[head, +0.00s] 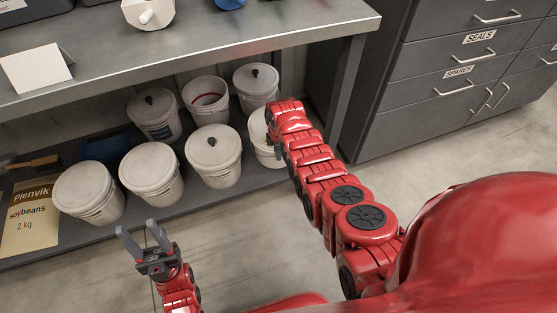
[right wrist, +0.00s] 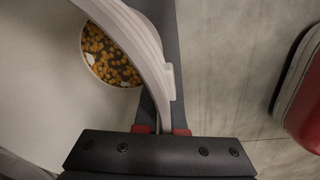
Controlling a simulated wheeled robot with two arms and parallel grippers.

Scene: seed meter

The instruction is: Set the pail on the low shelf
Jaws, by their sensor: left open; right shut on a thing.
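A white pail (head: 257,137) is at the right end of the low shelf (head: 235,190), partly hidden behind my right arm. In the right wrist view I look down into the pail (right wrist: 35,75), and yellow-orange seeds (right wrist: 110,60) lie at its bottom. I cannot tell whether the pail's base touches the shelf. My left gripper (head: 140,240) is open and empty, in front of the shelf at the lower left.
Several lidded white pails, such as one at the front (head: 213,155), and an open pail (head: 206,100) crowd the shelf to the left. A soybeans bag (head: 28,220) stands at far left. The tabletop (head: 200,50) overhangs, with a table leg (head: 345,90) and drawer cabinet (head: 440,90) at right.

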